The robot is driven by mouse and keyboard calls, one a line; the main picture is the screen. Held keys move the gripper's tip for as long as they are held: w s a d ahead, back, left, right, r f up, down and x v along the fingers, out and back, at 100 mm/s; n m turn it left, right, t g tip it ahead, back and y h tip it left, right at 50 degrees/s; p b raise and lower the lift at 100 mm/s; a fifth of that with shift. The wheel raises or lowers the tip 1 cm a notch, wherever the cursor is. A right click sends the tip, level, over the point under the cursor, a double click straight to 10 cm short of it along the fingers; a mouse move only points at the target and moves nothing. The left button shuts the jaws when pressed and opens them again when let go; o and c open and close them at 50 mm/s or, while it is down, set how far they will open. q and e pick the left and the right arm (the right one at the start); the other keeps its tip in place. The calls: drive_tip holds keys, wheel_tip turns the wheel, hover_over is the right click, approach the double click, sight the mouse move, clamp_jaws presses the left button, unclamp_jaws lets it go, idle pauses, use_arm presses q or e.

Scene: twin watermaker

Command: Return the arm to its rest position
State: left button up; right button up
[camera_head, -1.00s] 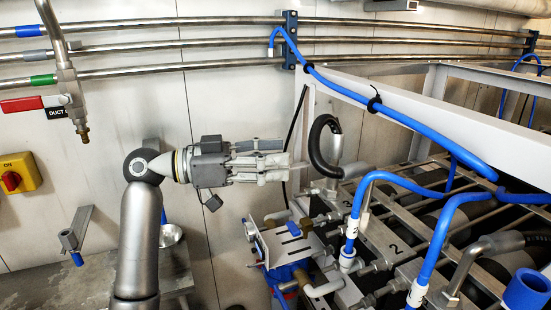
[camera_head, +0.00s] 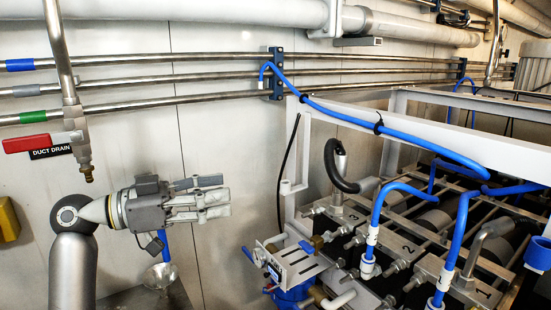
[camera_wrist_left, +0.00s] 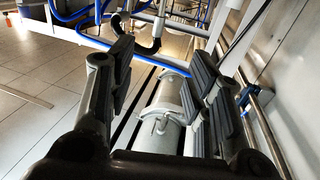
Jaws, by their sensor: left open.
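My left gripper (camera_head: 212,199) is at the left of the head view, in front of the pale wall panels. Its fingers point right, toward the watermaker frame, and stop short of it. In the left wrist view the two padded fingers (camera_wrist_left: 160,92) stand apart with nothing held between them. Beyond them shows a grey cylinder (camera_wrist_left: 165,105). My left arm (camera_head: 73,265) rises from the bottom left corner. My right gripper is not in view.
A red-handled DUCT DRAIN valve (camera_head: 72,140) hangs above the arm. Steel pipes (camera_head: 170,90) run along the wall. The white frame (camera_head: 450,135) with blue hoses (camera_head: 375,220) and a valve panel (camera_head: 295,263) stands to the right. The wall between gripper and frame is clear.

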use_arm(q)
drive_tip(key=s+a+f+n+y, duration=0.1)
drive_tip(key=s+f+n+y, duration=0.25)
drive_tip(key=f, duration=1.05)
drive_tip(key=s+f+n+y, duration=0.3)
drive_tip(key=f+y, duration=0.2)
drive_tip(key=f, duration=1)
drive_tip(key=s+a+f+n+g+y, duration=0.25)
drive_tip(key=s+a+f+y, duration=0.2)
drive_tip(key=s+f, duration=0.55)
drive_tip(key=s+a+f+n+g+y, duration=0.1)
drive_tip(key=s+a+f+n+y, duration=0.35)
drive_tip(key=s, duration=0.95)
wheel_tip(320, 180, down, 28)
drive_tip(key=s+m, duration=0.2)
drive_tip(key=s+a+f+g, duration=0.2)
drive_tip(key=s+a+f, duration=0.1)
drive_tip(key=s+f, duration=1.1)
drive_tip(key=shift+s+f+h, duration=0.35)
drive_tip(key=shift+s+f, duration=0.05)
drive_tip(key=shift+s, duration=0.5)
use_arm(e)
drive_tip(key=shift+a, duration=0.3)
